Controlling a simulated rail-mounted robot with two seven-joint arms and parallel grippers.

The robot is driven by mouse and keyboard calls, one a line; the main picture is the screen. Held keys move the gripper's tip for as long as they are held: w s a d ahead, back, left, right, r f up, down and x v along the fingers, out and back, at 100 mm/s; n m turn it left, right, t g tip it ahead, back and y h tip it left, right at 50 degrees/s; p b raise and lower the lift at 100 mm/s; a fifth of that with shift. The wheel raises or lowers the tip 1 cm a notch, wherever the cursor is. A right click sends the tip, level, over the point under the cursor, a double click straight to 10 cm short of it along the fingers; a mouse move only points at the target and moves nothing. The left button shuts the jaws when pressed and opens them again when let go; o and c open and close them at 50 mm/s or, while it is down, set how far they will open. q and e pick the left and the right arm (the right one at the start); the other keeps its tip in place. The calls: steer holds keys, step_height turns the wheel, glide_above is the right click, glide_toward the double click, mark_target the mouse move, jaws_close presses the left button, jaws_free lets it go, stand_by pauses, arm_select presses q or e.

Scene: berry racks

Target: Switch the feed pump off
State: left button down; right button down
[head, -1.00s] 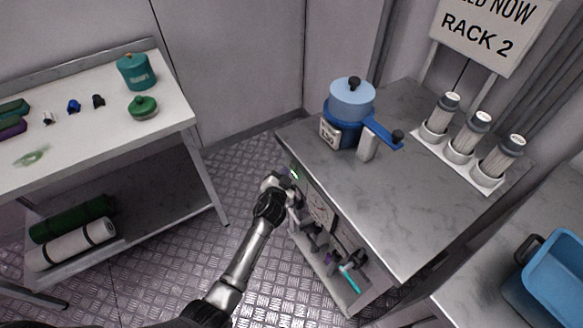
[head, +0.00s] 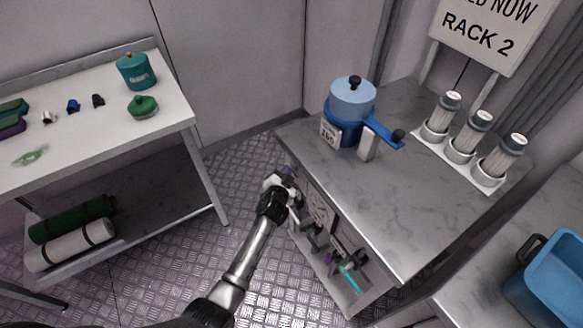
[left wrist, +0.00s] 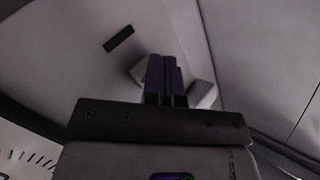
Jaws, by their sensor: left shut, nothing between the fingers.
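My left gripper (head: 287,173) is at the front left upper corner of the grey-topped cabinet, just below the top's edge. In the left wrist view its two dark fingers (left wrist: 164,80) are shut together and empty. Behind them a pale block (left wrist: 201,92), partly hidden by the fingers, stands out from a pale panel (left wrist: 85,62). A dark slot (left wrist: 118,39) is in that panel. I cannot tell whether the fingers touch the block, nor whether it is the pump's switch. No label naming the feed pump can be read. My right gripper is not in view.
A blue dosing device (head: 352,105) with a lever and several capped cylinders (head: 462,138) stand on the cabinet top (head: 400,205). Tools hang on the cabinet front. A white bench (head: 90,125) is at left, a blue crate (head: 556,280) at right. Open floor (head: 200,260) lies between.

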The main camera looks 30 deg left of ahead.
arm_select(q)
steer(key=shift+s, duration=0.15)
stand_by(0.4)
steer(key=shift+s+a+p, duration=0.3)
steer(key=shift+s+p, duration=0.2)
steer(key=shift+s, duration=0.1)
steer(key=shift+s, duration=0.1)
steer(key=s, duration=0.1)
steer(key=s+a+p, duration=0.1)
steer(key=s, duration=0.1)
steer(key=s+a+p, duration=0.1)
steer(key=shift+s, duration=0.2)
stand_by(0.6)
